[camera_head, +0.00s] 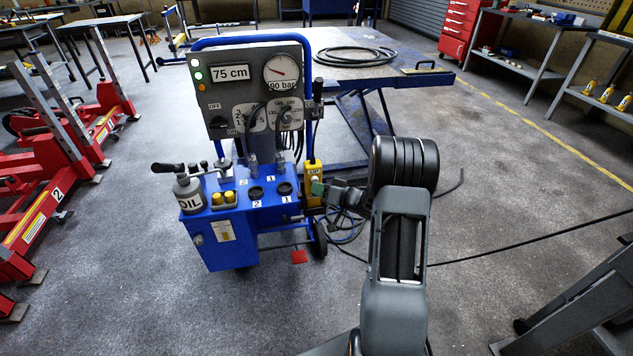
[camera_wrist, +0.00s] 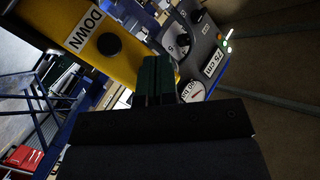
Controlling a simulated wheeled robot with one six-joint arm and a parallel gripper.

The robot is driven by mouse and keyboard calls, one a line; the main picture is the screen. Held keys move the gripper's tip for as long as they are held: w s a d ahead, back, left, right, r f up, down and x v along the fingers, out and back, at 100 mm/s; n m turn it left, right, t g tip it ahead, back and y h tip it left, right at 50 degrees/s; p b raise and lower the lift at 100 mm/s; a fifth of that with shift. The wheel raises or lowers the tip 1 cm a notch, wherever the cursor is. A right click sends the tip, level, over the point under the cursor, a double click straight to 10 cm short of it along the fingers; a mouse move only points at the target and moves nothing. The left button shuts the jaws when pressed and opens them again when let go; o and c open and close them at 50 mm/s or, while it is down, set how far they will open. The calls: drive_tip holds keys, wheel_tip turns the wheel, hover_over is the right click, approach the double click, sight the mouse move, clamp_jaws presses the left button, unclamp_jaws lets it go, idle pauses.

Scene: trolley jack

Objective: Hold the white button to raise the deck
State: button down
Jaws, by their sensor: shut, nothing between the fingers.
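The yellow control pendant (camera_head: 311,168) hangs at the right side of the blue hydraulic unit. In the wrist view the pendant (camera_wrist: 75,22) shows a black button (camera_wrist: 109,44) beside a DOWN label. The white button does not show; my fingers cover that end of the pendant. My gripper (camera_head: 318,187) is shut and empty, its green fingertips (camera_wrist: 155,72) at the pendant. I cannot tell whether they touch it. The deck (camera_head: 350,70) of the blue lift table stands raised behind the unit, with a coiled black hose on it.
An oil can (camera_head: 188,192) stands on the blue unit (camera_head: 225,235). Red lifting gear (camera_head: 45,200) is at left. Cables lie on the floor; the right foreground floor is mostly clear.

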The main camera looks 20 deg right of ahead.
drive_tip(key=shift+w+d, duration=0.1)
drive_tip(key=shift+w, duration=0.45)
idle(1.2)
drive_tip(key=shift+s, duration=0.1)
drive_tip(key=shift+s+p, duration=0.5)
drive_tip(key=shift+s, duration=0.35)
drive_tip(key=shift+a, duration=0.2)
drive_tip(key=shift+s+a+p, duration=0.25)
drive_tip(key=shift+s+p, duration=0.1)
drive_tip(key=shift+s, duration=0.9)
drive_tip(key=shift+s+a+p, duration=0.2)
drive_tip(key=shift+s+p, duration=0.15)
drive_tip(key=shift+s, duration=0.85)
